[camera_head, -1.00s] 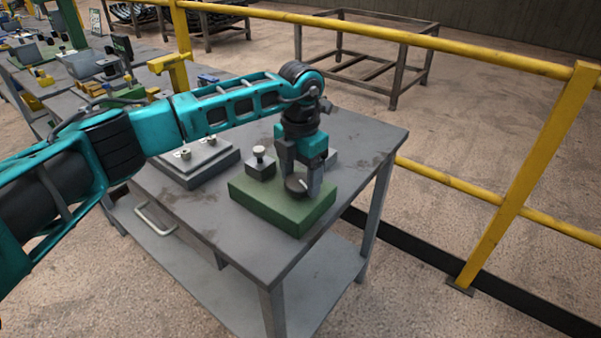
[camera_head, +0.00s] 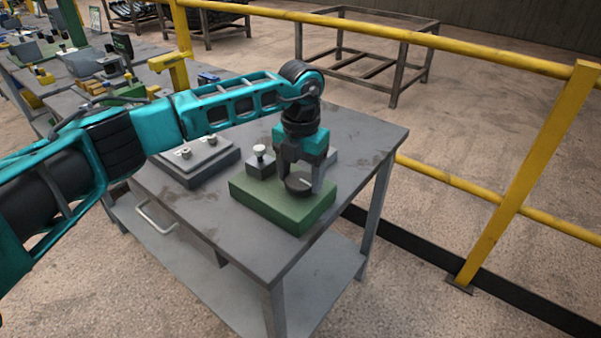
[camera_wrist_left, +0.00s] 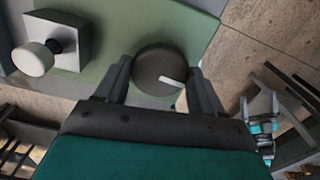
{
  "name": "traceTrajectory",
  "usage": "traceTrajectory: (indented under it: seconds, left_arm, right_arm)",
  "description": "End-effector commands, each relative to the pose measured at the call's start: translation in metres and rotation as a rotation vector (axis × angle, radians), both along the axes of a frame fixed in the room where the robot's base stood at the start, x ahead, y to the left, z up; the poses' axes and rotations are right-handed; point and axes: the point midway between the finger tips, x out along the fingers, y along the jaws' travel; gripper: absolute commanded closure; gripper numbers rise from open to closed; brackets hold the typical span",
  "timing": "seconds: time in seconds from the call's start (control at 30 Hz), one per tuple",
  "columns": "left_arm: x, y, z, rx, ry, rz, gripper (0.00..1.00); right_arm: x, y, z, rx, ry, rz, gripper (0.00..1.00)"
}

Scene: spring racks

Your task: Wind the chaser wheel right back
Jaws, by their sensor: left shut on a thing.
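The chaser wheel is a dark round knob (camera_wrist_left: 158,70) with a pale pointer mark, on top of a green block (camera_head: 262,205). In the head view the wheel (camera_head: 298,184) shows between my fingers. My left gripper (camera_head: 301,184) comes down from above and is shut on the wheel, one finger on each side. In the left wrist view the gripper (camera_wrist_left: 160,80) has its fingers against the wheel's sides, and the pale mark points to the lower right. My right gripper is in neither view.
A grey box with a white-topped knob (camera_head: 260,160) stands on the block's back left corner. A grey plate with two small knobs (camera_head: 195,160) lies to the left on the grey table (camera_head: 200,215). A yellow railing (camera_head: 480,57) runs behind.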

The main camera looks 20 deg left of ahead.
Motion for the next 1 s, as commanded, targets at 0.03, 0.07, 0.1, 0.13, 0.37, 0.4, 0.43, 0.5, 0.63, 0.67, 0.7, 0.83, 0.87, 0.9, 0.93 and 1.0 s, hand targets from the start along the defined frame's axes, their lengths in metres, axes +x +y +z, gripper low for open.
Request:
traceTrajectory:
  seconds: [0.03, 0.07, 0.1, 0.13, 0.37, 0.4, 0.43, 0.5, 0.63, 0.67, 0.7, 0.83, 0.87, 0.9, 0.93, 1.0]
  left_arm:
    - [0.0, 0.0, 0.001, 0.001, -0.001, 0.0, 0.62]
    - [0.0, 0.0, 0.001, 0.001, -0.001, 0.0, 0.3]
    - [0.0, 0.0, 0.001, 0.001, -0.001, -0.001, 0.26]
    - [0.0, 0.0, 0.001, 0.001, -0.001, -0.001, 0.23]
    - [0.0, 0.0, 0.0, 0.0, -0.001, -0.001, 0.06]
    - [0.0, 0.0, 0.0, 0.0, -0.001, -0.001, 0.06]
    - [0.0, 0.0, 0.0, 0.0, -0.001, -0.001, 0.06]
    - [0.0, 0.0, 0.0, 0.0, -0.001, -0.002, 0.06]
    - [0.001, 0.0, 0.006, 0.001, -0.002, -0.002, 0.06]
    - [0.001, 0.0, 0.009, 0.0, -0.003, -0.001, 0.06]
    - [0.001, 0.0, 0.014, -0.001, -0.005, -0.001, 0.06]
    - [0.001, 0.0, 0.039, -0.001, -0.006, -0.002, 0.06]
    - [0.001, 0.0, 0.045, 0.0, -0.006, -0.002, 0.06]
    - [0.001, 0.0, 0.055, 0.0, -0.007, -0.002, 0.06]
    - [0.001, 0.0, 0.062, 0.0, -0.005, -0.002, 0.06]
    - [0.001, 0.0, 0.077, 0.0, -0.006, -0.002, 0.06]
  right_arm:
    - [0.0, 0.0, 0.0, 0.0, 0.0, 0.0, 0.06]
    - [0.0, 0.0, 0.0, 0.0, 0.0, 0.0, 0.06]
    - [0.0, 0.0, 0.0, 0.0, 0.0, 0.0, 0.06]
    - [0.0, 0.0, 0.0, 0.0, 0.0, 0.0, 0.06]
    - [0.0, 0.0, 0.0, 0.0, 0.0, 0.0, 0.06]
    - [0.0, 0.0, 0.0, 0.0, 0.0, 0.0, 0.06]
    - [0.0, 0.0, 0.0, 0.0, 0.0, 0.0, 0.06]
    - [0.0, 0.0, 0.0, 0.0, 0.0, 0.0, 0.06]
    - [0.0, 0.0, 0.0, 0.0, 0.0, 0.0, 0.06]
    - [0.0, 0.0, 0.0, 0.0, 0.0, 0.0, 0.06]
    - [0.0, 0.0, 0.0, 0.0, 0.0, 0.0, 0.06]
    - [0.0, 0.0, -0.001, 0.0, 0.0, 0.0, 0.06]
    - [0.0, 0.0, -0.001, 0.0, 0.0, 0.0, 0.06]
    - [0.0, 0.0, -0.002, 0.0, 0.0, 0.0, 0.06]
    - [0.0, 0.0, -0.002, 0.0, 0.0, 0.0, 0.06]
    - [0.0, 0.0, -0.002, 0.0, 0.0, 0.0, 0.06]
